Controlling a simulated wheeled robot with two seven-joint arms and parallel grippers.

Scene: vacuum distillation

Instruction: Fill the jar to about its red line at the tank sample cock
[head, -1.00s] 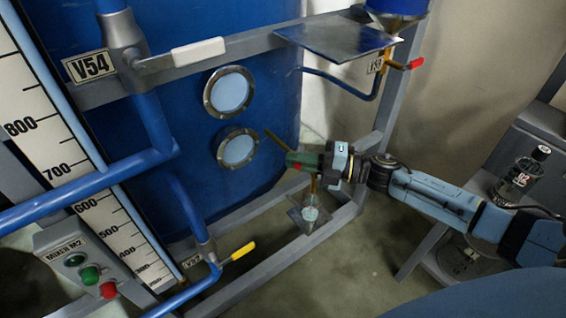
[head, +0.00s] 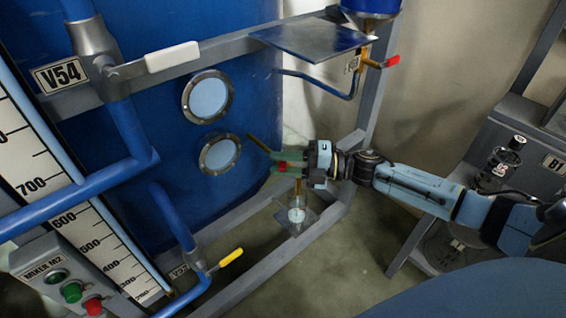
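The glass jar (head: 297,214) stands upright on a small grey plate (head: 283,218) low on the frame, with pale content inside. Its red line is too small to make out. The sample cock (head: 298,187) is a thin brass spout right above the jar. Its red handle (head: 283,167) lies between the green fingers of my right gripper (head: 280,165). The fingers look spread apart around the handle; any contact is too small to see. My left gripper is out of view.
The blue tank (head: 245,100) with two round windows stands behind the jar. A grey rail (head: 225,48), a flat metal shelf (head: 312,38) and a red-handled valve (head: 390,62) lie above. A grey bench (head: 520,150) with dark bottles stands right.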

